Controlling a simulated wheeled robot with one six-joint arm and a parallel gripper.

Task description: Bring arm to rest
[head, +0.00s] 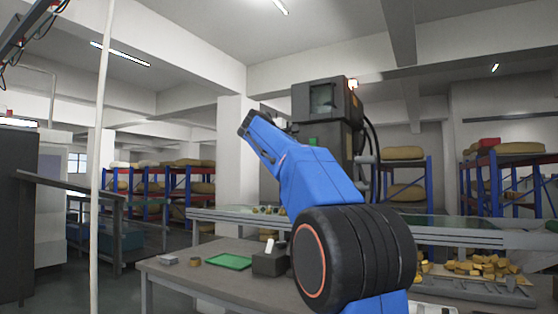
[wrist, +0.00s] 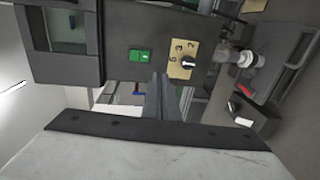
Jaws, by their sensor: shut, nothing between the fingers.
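My blue arm is raised in the head view, angled up and to the left in front of the dark machine (head: 330,100). My gripper (wrist: 160,78) shows in the wrist view with its dark fingers together and nothing between them. It points towards the machine's front, which has a green button (wrist: 140,55) and a dial (wrist: 187,61). A gap to the machine is hard to judge. In the head view my fingers cannot be made out.
A grey table (head: 190,279) holds a green tray (head: 228,262), a dark box (head: 270,263) and small items. A thin white pole (head: 101,160) stands at left. Several yellowish pieces (head: 480,266) lie at right. Racks with sacks stand behind.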

